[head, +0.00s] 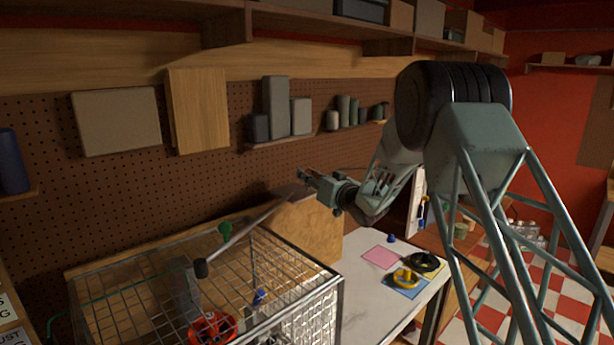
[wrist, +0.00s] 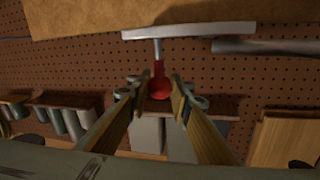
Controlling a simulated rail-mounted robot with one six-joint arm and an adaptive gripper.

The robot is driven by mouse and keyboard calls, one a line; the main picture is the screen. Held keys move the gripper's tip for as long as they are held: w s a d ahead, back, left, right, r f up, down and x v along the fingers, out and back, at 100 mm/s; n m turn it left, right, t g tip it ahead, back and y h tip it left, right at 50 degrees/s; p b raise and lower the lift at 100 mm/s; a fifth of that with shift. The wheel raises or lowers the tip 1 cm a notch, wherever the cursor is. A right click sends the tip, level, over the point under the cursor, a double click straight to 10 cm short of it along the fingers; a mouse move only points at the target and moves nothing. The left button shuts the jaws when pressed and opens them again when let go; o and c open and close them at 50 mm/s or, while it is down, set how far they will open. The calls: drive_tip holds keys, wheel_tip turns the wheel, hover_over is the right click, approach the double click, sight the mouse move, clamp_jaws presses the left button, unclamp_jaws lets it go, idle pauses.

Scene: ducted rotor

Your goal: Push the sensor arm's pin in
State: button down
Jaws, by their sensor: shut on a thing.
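The sensor arm is a long grey rod (head: 255,228) with a dark cylindrical end, slanting above the wire cage (head: 340,290) in the head view. In the wrist view a flat grey bar (wrist: 190,31) crosses the top, with a grey rod (wrist: 270,47) beside it at the right. A red pin with a round head (wrist: 159,85) is joined to the bar by a short metal stem (wrist: 157,48). My gripper (wrist: 158,82) is shut on the red pin's head, one finger on each side. My gripper also shows in the head view (head: 302,175), where the pin is too small to tell.
A green knob (head: 225,230) stands at the cage top, and a red rotor (head: 212,328) sits inside. A wooden panel (head: 300,230) stands behind the cage. The white table (head: 365,305) holds coloured mats, a yellow ring (head: 406,278) and a black ring (head: 424,262). Pegboard shelves line the wall.

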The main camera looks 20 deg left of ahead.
drive_tip(key=shift+f+b, duration=1.2)
drive_tip(key=shift+f, duration=0.3)
drive_tip(key=c, duration=2.4)
unclamp_jaws()
drive_tip(key=shift+f, duration=0.1)
drive_tip(key=shift+o, duration=0.2)
drive_tip(key=shift+r, duration=0.2)
drive_tip(key=shift+d, duration=0.1)
drive_tip(key=shift+s+d, duration=0.1)
drive_tip(key=shift+s, duration=0.05)
drive_tip(key=v, duration=1.1)
drive_tip(key=shift+s+d, duration=0.2)
drive_tip(key=shift+d, duration=0.05)
